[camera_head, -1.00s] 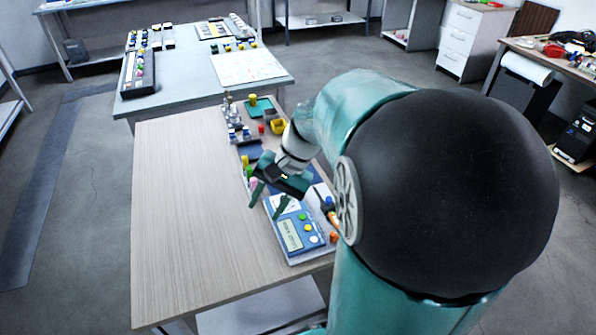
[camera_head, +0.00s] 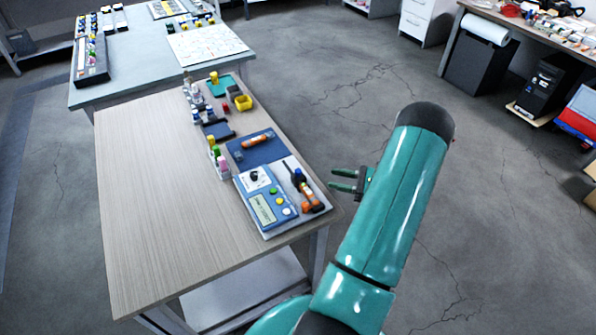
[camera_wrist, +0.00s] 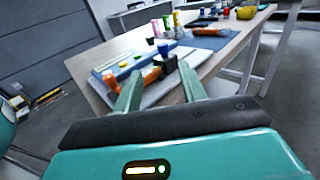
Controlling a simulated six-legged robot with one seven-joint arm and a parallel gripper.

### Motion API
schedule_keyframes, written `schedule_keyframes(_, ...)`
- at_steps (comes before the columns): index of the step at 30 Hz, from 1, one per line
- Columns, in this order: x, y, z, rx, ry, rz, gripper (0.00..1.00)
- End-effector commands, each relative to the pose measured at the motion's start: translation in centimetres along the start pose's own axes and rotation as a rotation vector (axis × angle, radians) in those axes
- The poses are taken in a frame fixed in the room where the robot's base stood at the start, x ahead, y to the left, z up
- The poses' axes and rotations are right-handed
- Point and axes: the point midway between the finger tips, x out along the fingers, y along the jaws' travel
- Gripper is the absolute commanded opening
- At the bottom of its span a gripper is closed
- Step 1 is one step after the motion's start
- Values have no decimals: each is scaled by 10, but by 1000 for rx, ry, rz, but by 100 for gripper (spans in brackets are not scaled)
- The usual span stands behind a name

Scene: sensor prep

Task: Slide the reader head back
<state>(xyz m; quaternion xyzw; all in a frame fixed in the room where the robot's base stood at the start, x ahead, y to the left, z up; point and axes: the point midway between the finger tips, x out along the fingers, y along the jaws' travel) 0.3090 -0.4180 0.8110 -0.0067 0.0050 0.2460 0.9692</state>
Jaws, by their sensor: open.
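A blue meter (camera_head: 262,206) with a display, dial and coloured buttons lies on a pale tray (camera_head: 277,231) at the table's right front. On the tray's right side is a slim dark and orange device (camera_head: 300,181), which seems to be the reader head; I cannot tell its parts clearly. In the wrist view the device (camera_wrist: 168,62) shows just beyond my fingers, orange toward the left, dark toward the right. My gripper (camera_head: 332,179) is open and empty, just off the table's right edge, fingers pointing at the tray, apart from the device.
A blue mat (camera_head: 244,157) with an orange tube lies behind the meter. Coloured bottles (camera_head: 217,160) stand left of it, and a yellow bin (camera_head: 244,102) farther back. The table's left half (camera_head: 150,200) is bare.

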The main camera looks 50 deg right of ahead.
Motion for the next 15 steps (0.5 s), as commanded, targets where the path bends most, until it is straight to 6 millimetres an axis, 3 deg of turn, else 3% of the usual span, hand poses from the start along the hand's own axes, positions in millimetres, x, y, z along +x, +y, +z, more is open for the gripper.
schedule_keyframes(5, 3, -2, -5, 12, -17, -21, 41)
schedule_keyframes(15, 64, -3, -4, 11, -15, -17, 41)
